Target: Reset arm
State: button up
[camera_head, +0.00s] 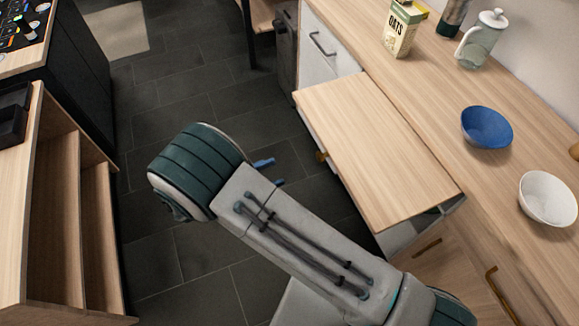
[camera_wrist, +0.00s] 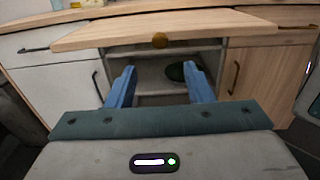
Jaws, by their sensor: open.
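My gripper (camera_wrist: 160,88) is open and empty in the wrist view, its two blue fingers spread apart. It faces the front of a kitchen cabinet. In the head view, my arm reaches from the lower right toward the middle, and only blue fingertips (camera_head: 270,172) show past my arm's elbow-like teal joint, above the dark floor. A wooden pull-out board (camera_head: 375,145) sticks out from the counter to the right of the gripper.
The counter (camera_head: 440,95) holds an oats box (camera_head: 403,30), a jug (camera_head: 482,42), a blue bowl (camera_head: 487,127) and a white bowl (camera_head: 547,198). A wooden shelf unit (camera_head: 55,200) stands at left. Dark tiled floor (camera_head: 185,95) is clear between them. A dark green item (camera_wrist: 176,71) sits inside the cabinet.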

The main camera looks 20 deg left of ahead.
jog(key=shift+v, duration=1.15)
jog(key=w+d+r+m+g+y, duration=0.1)
jog(key=w+d+r+m+g, duration=0.45)
jog(key=d, duration=0.35)
jog(key=w+d+r+m+g+y, duration=0.1)
jog(key=w+d+r+m+g, duration=0.4)
jog(key=d, duration=0.4)
jog(key=s+d+r+m+y, duration=0.2)
jog(key=d+r+m+y, duration=0.1)
jog(key=d, duration=0.4)
jog(key=s+d+r+m+y+p, duration=0.1)
jog(key=s+d+r+m+y, duration=0.1)
jog(key=d+m, duration=0.4)
jog(key=s+d+r+m+y+p, duration=0.1)
jog(key=s+d+r+m+y, duration=0.2)
jog(key=d+r+m+y, duration=0.2)
jog(key=d+r+m, duration=0.1)
jog(key=d+m, duration=0.1)
jog(key=m, duration=0.1)
jog(key=shift+d+r, duration=0.35)
jog(key=shift+s, duration=0.1)
